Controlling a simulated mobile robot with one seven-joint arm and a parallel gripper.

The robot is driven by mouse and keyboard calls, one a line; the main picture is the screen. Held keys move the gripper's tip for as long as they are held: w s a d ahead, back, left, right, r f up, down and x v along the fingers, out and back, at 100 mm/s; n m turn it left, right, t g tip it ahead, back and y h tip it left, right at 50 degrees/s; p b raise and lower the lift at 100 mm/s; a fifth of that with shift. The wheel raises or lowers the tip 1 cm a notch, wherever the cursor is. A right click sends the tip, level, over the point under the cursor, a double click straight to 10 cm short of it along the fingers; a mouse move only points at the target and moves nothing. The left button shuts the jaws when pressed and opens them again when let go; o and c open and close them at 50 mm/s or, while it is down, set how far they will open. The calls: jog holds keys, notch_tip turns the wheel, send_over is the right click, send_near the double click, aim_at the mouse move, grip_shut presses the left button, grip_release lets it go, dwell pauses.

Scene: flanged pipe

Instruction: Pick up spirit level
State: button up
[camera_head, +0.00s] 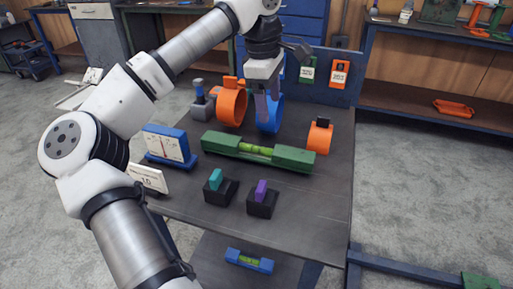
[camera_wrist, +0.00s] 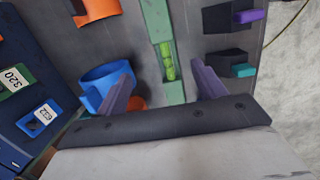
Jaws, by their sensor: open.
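A long green spirit level (camera_head: 224,144) with a bright green vial at its middle lies across the tabletop. In the wrist view the green level (camera_wrist: 156,22) runs lengthwise between my finger lines, its near end hidden by my gripper. My gripper (camera_head: 266,108) is open and empty, fingers pointing down, above and behind the level in the head view, beside the blue ring. The two fingers (camera_wrist: 163,88) are spread wide in the wrist view, apart from the level. A smaller blue level (camera_head: 236,257) with a green vial lies on the lower shelf.
A blue ring (camera_head: 275,117) and an orange ring (camera_head: 231,106) stand behind the green level. An orange clamp-like part (camera_head: 320,138) is to its right. Black blocks with teal (camera_head: 215,180) and purple (camera_head: 261,190) pieces stand in front. A blue gauge (camera_head: 168,146) is left.

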jog(key=a+f+y, duration=0.1)
jog(key=a+f, duration=0.1)
jog(key=a, duration=0.1)
send_over(256, 145)
notch_tip(256, 145, down, 7)
jog(key=shift+s+r, duration=0.15)
jog(key=shift+r, duration=0.05)
jog(key=shift+f, duration=3)
jog(key=shift+w+r, duration=0.1)
jog(key=shift+w, duration=0.1)
jog(key=c, duration=1.4)
